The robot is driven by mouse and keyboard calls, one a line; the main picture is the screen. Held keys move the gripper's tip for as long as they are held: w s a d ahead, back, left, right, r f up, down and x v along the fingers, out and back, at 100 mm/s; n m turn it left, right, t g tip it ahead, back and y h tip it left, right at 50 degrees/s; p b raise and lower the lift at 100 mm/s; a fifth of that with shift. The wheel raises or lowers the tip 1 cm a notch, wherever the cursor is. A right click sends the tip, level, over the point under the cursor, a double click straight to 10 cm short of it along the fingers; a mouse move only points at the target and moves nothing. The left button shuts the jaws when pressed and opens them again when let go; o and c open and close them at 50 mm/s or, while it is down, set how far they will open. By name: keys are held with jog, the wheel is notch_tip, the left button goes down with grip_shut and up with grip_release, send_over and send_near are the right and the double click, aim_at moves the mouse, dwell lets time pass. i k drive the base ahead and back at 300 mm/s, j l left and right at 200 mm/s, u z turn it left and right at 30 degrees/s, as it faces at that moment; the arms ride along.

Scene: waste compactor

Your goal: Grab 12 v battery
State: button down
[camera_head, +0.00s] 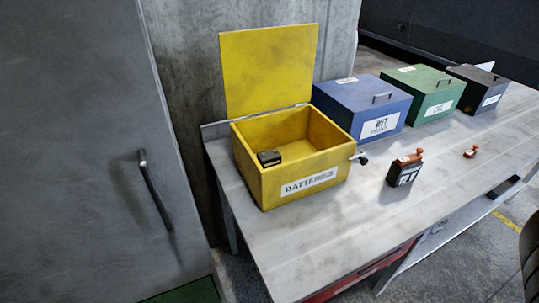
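The open yellow box (275,189) labelled "BATTERIES" stands on the table with its lid raised. A small dark block (269,157), which looks like a battery, lies inside it near the left wall. A black block (404,172) with a brown-orange top and white markings stands on the table to the right of the yellow box. I cannot read its markings, so I cannot tell which of the two is the 12 v battery. My gripper is not in view.
Closed blue (365,107), green (425,93) and dark grey (480,88) boxes line the back of the table (330,230). A small brown-orange item (470,152) lies to the right. The front table surface is clear. A grey door (90,150) is at left.

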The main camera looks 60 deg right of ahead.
aim_at(396, 176)
jog(key=z, duration=1.85)
jog(key=k+l+z, duration=0.15)
jog(key=l+z, duration=0.2)
jog(key=l, duration=0.15)
